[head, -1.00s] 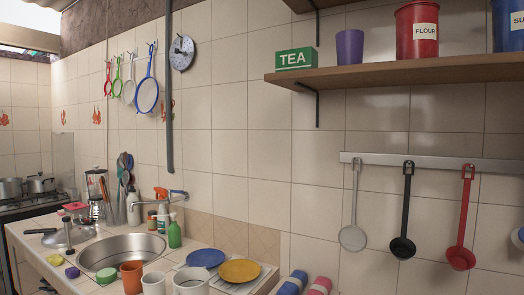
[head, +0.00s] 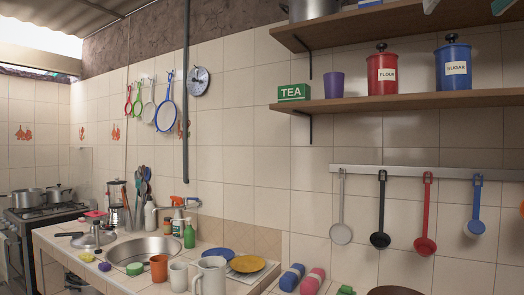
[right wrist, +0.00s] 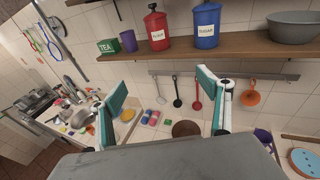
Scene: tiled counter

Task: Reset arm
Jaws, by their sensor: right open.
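My right gripper (right wrist: 162,98) shows in the right wrist view, its two teal-and-white fingers spread wide apart with nothing between them. In the head view, what look like the teal tips of the same gripper (head: 466,6) show at the top right edge, cut off by the frame. The gripper is in front of the tiled wall and shelf and touches nothing that I can see. My left gripper is not in view.
A wooden shelf (head: 400,106) holds a green tea box (head: 294,92), a purple cup (head: 333,83), a red flour canister (head: 382,73) and a blue sugar canister (head: 453,68). Ladles hang from a rail (head: 420,172) below. The counter holds a sink (head: 143,249) and crowded dishes.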

